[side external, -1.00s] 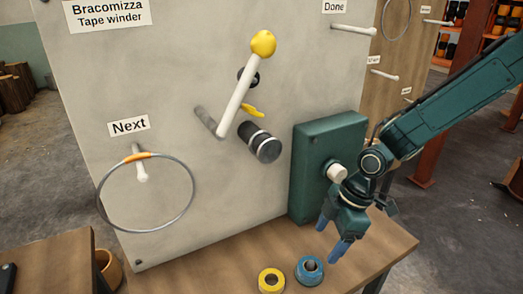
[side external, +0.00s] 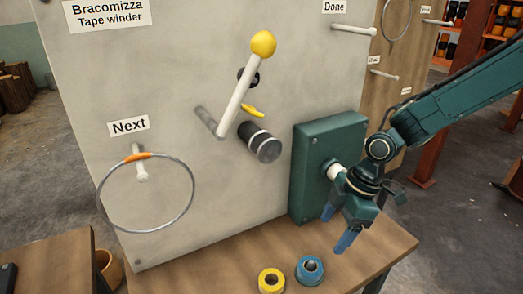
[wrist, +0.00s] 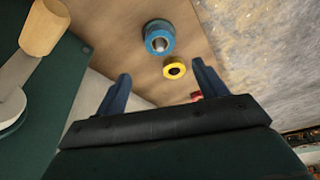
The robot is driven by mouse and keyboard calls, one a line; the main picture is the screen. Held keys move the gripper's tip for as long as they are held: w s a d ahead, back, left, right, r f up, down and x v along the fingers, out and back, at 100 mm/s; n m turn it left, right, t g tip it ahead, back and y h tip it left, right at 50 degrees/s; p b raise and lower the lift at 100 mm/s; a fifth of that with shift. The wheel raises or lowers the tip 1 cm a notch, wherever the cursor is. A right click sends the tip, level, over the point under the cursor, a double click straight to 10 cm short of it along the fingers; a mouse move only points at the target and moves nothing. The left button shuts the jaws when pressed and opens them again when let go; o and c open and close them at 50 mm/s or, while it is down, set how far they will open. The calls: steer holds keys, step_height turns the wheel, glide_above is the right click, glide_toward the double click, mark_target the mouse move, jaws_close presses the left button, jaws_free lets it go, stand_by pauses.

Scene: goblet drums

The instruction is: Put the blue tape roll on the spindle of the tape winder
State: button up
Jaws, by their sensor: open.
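The blue tape roll (side external: 317,263) lies flat on the wooden bench near its front edge. It also shows at the top of the wrist view (wrist: 152,30), with a grey centre. The tape winder's grey panel (side external: 190,60) carries a dark cylinder with a light band (side external: 259,143), which looks like the spindle. A white lever with a yellow knob (side external: 263,44) stands above it. My gripper (side external: 337,227) is open and empty, above the bench and to the right of the blue roll. Its two blue fingers (wrist: 161,76) are spread apart in the wrist view.
A yellow tape roll (side external: 263,274) lies beside the blue one on the left. A green box (side external: 312,165) on the panel stands close to my gripper. A wire hoop (side external: 194,190) hangs from the peg under "Next" at the left.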

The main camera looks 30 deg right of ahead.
steer(key=s+d+r+m+t+h, duration=0.1)
steer(key=s+d+r+m, duration=0.25)
steer(key=r, duration=0.25)
steer(key=s+d+r+m+t+h, duration=0.1)
steer(key=s+d+r+m, duration=0.25)
steer(key=r, duration=0.25)
steer(key=s+d+r+m+t, duration=0.1)
steer(key=s+d+r+m, duration=0.2)
steer(key=s, duration=0.2)
steer(key=s+d+r+m+t+h, duration=0.1)
steer(key=s+d+r+m, duration=0.2)
steer(key=s, duration=0.3)
steer(key=shift+d, duration=0.15)
